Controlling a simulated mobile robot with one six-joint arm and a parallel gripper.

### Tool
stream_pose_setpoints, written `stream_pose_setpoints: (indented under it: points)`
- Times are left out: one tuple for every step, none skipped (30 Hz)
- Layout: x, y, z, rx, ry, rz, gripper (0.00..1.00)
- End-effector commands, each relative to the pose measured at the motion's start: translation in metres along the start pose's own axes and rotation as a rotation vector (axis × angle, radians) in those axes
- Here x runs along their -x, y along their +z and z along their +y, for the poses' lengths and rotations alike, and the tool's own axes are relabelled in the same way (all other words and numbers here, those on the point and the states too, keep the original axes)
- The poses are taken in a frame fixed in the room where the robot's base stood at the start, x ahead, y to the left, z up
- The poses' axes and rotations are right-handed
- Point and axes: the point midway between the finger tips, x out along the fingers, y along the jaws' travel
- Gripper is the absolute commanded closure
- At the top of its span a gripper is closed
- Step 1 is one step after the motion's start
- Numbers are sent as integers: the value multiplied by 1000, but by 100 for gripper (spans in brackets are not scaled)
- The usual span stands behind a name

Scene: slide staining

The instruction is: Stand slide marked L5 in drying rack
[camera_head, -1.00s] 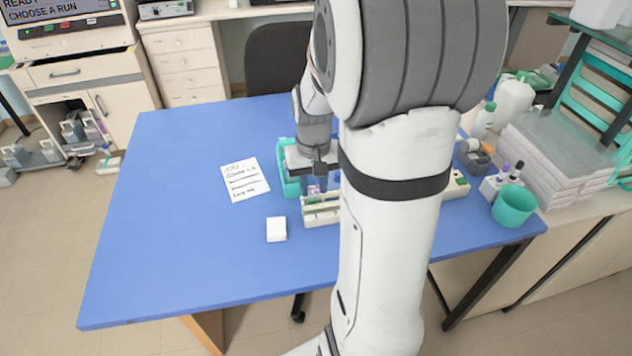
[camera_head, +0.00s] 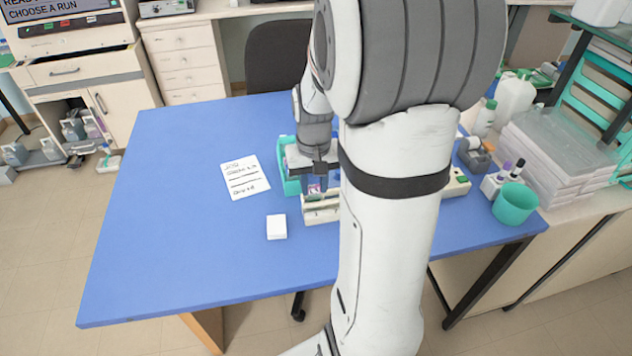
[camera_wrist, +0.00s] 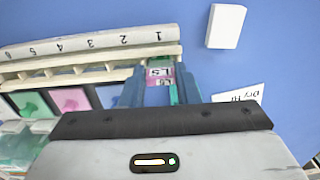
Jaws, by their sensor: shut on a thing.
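My gripper (camera_wrist: 160,82) has blue fingers and is shut on a slide (camera_wrist: 160,72) with a pink-purple end and a white label that reads L5, upside down in the wrist view. The cream drying rack (camera_wrist: 90,44) has slots numbered 1 to 6. The slide is at the rack's edge by number 1; I cannot tell whether it is seated in a slot. In the head view my gripper (camera_head: 316,183) is just behind the rack (camera_head: 320,214), with a small pink patch of the slide (camera_head: 314,189) showing. My arm hides the rack's right part.
A teal tray (camera_head: 290,184) and staining jars with green and pink contents (camera_wrist: 72,100) are beside the rack. A white block (camera_head: 276,227) and a written card (camera_head: 245,177) lie to the left. The blue table (camera_head: 170,220) is clear further left.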

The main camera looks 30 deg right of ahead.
Motion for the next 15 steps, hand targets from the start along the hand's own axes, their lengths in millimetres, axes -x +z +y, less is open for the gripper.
stream_pose_setpoints:
  points:
    - [-1,0,0,0,0,0,100]
    - [-2,0,0,0,0,0,100]
    - [-1,0,0,0,0,0,69]
    - [-1,0,0,0,0,0,67]
    - [-1,0,0,0,0,0,64]
    - [-1,0,0,-1,0,0,61]
    - [-1,0,0,-1,0,0,59]
    - [-1,0,0,-1,0,0,56]
    - [-1,0,0,-1,0,0,53]
    - [-1,0,0,-1,0,0,51]
    - [-1,0,0,-1,0,0,48]
    - [-1,0,0,-1,0,0,46]
    - [-1,0,0,-1,0,0,46]
    - [-1,0,0,-1,0,0,46]
    - [-1,0,0,-1,0,0,46]
